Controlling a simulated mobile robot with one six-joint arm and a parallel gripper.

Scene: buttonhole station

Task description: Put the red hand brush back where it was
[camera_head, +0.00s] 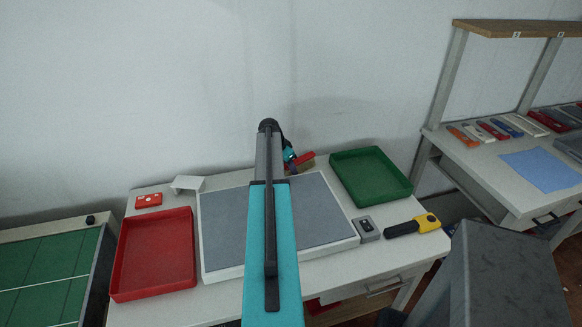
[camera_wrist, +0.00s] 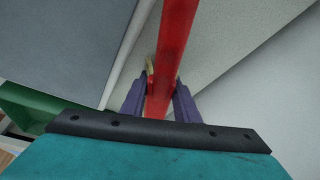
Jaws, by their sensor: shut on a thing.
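The red hand brush (camera_head: 304,158) shows at the back of the white table, partly hidden behind my arm, with tan bristles below its red body. In the wrist view its long red body (camera_wrist: 174,40) runs upward between the two purple fingers of my gripper (camera_wrist: 159,98). A small yellowish edge, perhaps bristles, shows at its left side. My gripper (camera_head: 289,155) is shut on the brush near the back edge of the table. I cannot tell whether the brush touches the tabletop.
A grey mat (camera_head: 225,222) lies mid-table under my arm. A red tray (camera_head: 113,262) stands left, a green tray (camera_head: 341,178) back right. A yellow-and-black tool (camera_head: 413,225) and small grey box (camera_head: 366,229) lie front right. A side table (camera_head: 478,175) holds several tools.

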